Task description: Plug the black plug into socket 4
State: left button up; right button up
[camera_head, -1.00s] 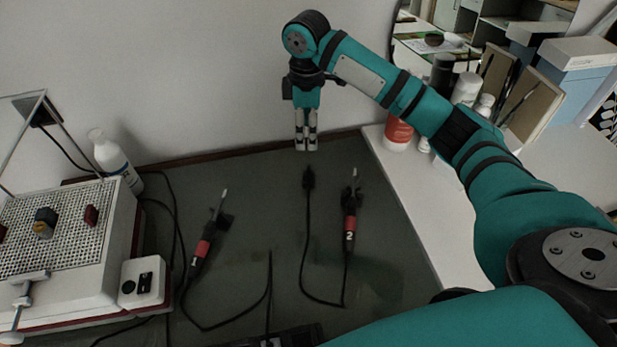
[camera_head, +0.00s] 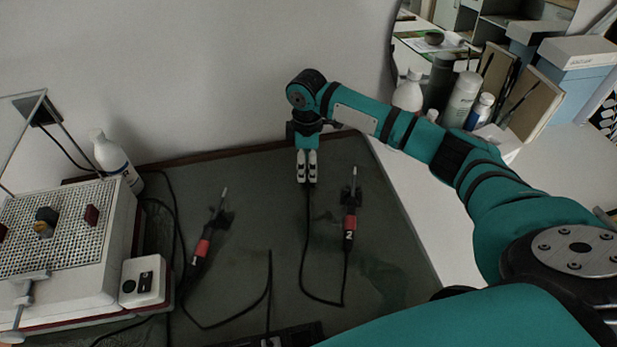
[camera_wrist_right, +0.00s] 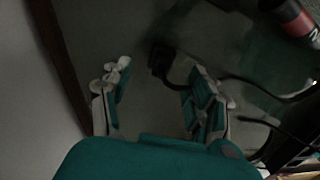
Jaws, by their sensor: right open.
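My right gripper (camera_head: 307,180) points down over the green mat (camera_head: 240,255). In the wrist view its two fingers stand apart, open, with the black plug (camera_wrist_right: 160,60) between and just beyond the tips, not gripped. In the head view the gripper hides the plug; only its black cord (camera_head: 304,250) shows below. A black strip (camera_head: 300,337) shows at the bottom edge of the head view; no numbered socket can be read on it. My left gripper is not in view.
Two red-handled irons, one right (camera_head: 349,225) and one left (camera_head: 202,248), lie beside the cord. A perforated-top box (camera_head: 60,235) stands at left. A white bottle (camera_head: 112,155) stands behind it. The wall (camera_head: 220,75) is close behind the mat.

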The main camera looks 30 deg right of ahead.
notch_tip(320, 180, down, 5)
jog(key=shift+s+d+f, duration=0.1)
jog(key=shift+s, duration=0.05)
dwell(0.4)
jog(key=c, duration=1.2)
jog(key=shift+o, duration=0.2)
jog(key=shift+r, duration=0.65)
notch_tip(320, 180, up, 2)
jog(key=shift+r, duration=0.2)
jog(key=s+a, duration=0.3)
jog(key=s+a+r, duration=0.1)
jog(key=s+a, duration=0.7)
jog(key=shift+s+a+r, duration=0.15)
jog(key=shift+s+r, duration=0.05)
jog(key=shift+s, duration=0.05)
